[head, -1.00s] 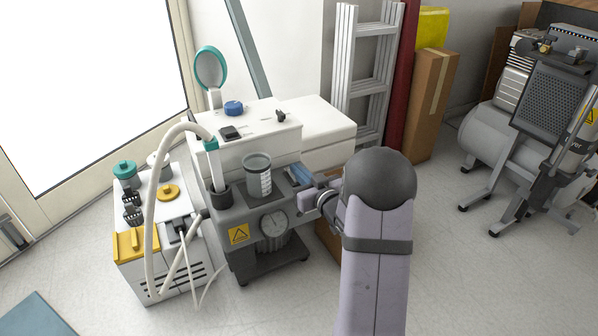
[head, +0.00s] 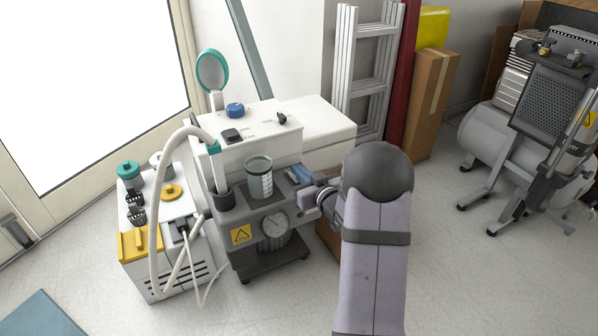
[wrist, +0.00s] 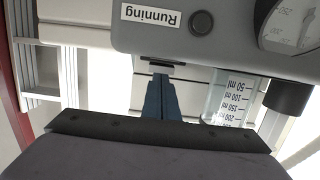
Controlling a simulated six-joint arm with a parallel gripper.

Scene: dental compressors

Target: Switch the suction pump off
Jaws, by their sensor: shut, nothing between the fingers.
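My gripper (head: 304,192) is shut and empty at the ledge's right end; the arm partly hides that end. In the wrist view, upside down, the fingers (wrist: 160,82) show below the ledge front, which bears a "Running" label (wrist: 150,17) and a dark round lamp or button (wrist: 201,22). Finger contact is unclear.
A white hose (head: 155,200) loops from the pump to a white-and-yellow unit (head: 160,250) at left. A ladder (head: 362,75) and a cardboard box (head: 430,105) stand behind. A compressor (head: 490,135) is at right, with clear floor before it.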

